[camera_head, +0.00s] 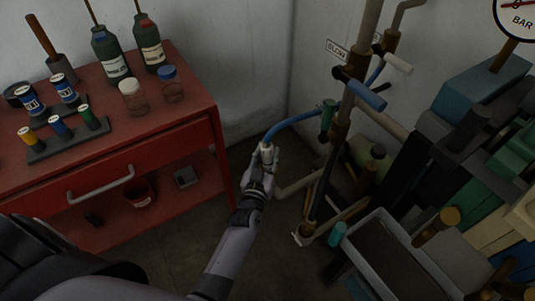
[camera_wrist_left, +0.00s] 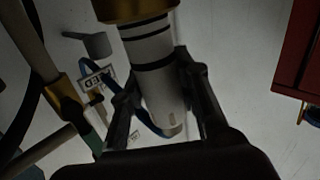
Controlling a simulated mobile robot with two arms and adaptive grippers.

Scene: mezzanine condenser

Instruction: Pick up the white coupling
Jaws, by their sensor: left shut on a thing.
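The white coupling (camera_head: 267,149) is a pale cylinder at the end of a blue hose (camera_head: 303,118), in the middle of the head view. My left gripper (camera_head: 262,163) is shut on it. In the left wrist view, the coupling (camera_wrist_left: 154,72) has dark bands and a brass-coloured end at the top edge. The fingers of my left gripper (camera_wrist_left: 155,92) stand on both sides of it. The hose curves away toward the upright pipe. My right gripper is not in view.
A red cart (camera_head: 190,122) with bottles and small cans stands at the left. An upright brown pipe (camera_head: 340,130) with blue (camera_head: 367,95) and white (camera_head: 398,63) handles is at the right. A grey tray (camera_head: 437,277) and dark machinery fill the lower right. Floor shows between cart and pipe.

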